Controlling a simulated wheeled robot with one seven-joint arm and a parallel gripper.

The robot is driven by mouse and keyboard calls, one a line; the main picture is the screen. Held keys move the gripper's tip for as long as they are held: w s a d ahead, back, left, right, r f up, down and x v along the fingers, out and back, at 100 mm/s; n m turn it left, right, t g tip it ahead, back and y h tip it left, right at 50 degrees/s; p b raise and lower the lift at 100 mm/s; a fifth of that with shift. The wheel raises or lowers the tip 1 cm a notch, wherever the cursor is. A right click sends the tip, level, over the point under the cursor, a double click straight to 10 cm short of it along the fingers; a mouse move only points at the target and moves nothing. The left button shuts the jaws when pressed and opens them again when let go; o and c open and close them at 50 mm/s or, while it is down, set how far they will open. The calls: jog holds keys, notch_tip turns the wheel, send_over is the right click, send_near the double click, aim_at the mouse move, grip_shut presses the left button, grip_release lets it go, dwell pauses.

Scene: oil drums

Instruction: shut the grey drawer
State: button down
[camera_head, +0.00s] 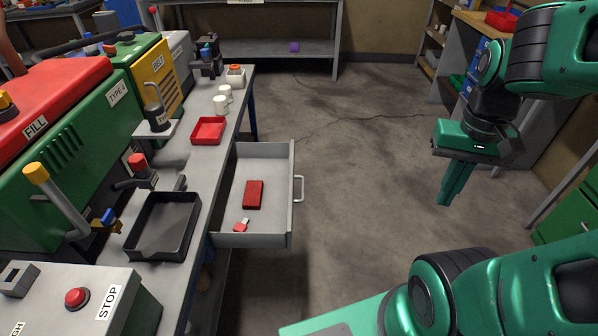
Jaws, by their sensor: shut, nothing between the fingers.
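The grey drawer (267,157) is pulled out from under the workbench, toward the right. Its front panel carries a pale handle (298,188) on the right side. Inside lie a dark red block (254,194) and a small red and white item (241,225). My gripper (446,198) hangs in the air to the right of the drawer, apart from the handle. Its green fingers point down and are shut with nothing between them.
The workbench (196,170) holds a red tray (208,130), a black tray (162,226), white cups and machines. A control box (75,299) stands at the front left. Open concrete floor (360,150) lies between drawer and gripper. Shelves (450,50) stand at right.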

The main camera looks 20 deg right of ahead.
jog(key=w+a+f+n+t, duration=0.1)
jog(key=w+f, duration=0.3)
jog(key=w, duration=0.4)
jog(key=w+a+f+n+t+y, duration=0.15)
jog(key=w+f, duration=0.25)
jog(key=w, duration=0.4)
jog(key=w+a+f+n+t, duration=0.15)
jog(key=w+f, duration=0.25)
jog(key=w, duration=0.4)
jog(key=w+a+f, duration=0.3)
jog(key=w+f, duration=0.2)
jog(key=w+a+f+t+y, duration=0.1)
jog(key=w+a+f, duration=0.3)
jog(key=w+f, duration=0.1)
jog(key=w+a+f+t+y, duration=0.1)
jog(key=w+a+f, duration=0.3)
jog(key=w+f, duration=0.1)
jog(key=shift+w+a+f+y, duration=0.1)
jog(key=shift+w+a+y, duration=0.05)
jog(key=shift+w, duration=0.25)
jog(key=shift+w+a+f+y, duration=0.1)
jog(key=shift+w, duration=0.25)
jog(key=shift+w+a, duration=0.25)
jog(key=shift+a, duration=0.3)
